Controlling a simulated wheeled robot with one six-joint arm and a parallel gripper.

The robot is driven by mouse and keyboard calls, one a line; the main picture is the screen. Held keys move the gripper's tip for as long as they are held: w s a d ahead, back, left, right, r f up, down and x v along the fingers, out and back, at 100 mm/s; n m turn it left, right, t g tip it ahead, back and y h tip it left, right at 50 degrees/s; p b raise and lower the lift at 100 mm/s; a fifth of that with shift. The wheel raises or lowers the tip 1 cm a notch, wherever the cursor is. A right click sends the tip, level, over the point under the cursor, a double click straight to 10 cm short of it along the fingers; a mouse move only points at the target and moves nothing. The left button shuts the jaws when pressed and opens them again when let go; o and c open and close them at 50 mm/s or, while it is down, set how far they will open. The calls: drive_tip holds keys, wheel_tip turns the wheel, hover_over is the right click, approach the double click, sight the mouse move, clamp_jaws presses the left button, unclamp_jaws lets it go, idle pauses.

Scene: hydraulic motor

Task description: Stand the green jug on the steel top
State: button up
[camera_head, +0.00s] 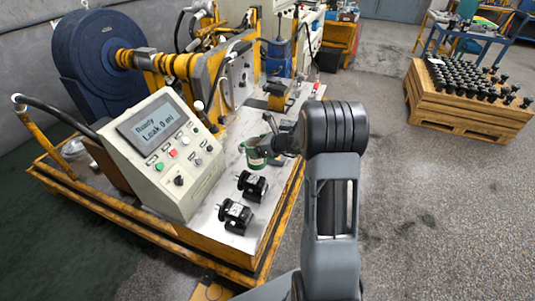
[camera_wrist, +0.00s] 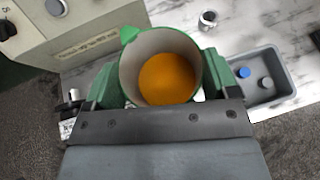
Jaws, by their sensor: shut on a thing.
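The green jug (camera_head: 257,161) is held by my gripper (camera_head: 270,147) over the right part of the pale steel top (camera_head: 274,196). In the wrist view I look down into the jug (camera_wrist: 130,62). It is open-mouthed, with orange liquid inside and a spout at the upper left. My gripper's fingers lie on both sides of it and are shut on it. The jug looks about upright. I cannot tell whether its base touches the steel top, since the underside is hidden.
Two black motors (camera_head: 252,186) stand in front of the jug, and the console (camera_head: 165,150) is to their left. A grey tray (camera_wrist: 266,91) and a small metal cup (camera_wrist: 208,20) are near the jug. A yellow machine frame stands behind. Bare top shows around the jug.

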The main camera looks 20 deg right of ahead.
drive_tip(key=d+f, duration=0.4)
drive_tip(key=f, duration=0.4)
drive_tip(key=shift+w+d+f, duration=0.25)
drive_tip(key=shift+w+f, duration=0.05)
drive_tip(key=shift+w, duration=0.15)
drive_tip(key=shift+f, duration=0.15)
drive_tip(key=o, duration=1.5)
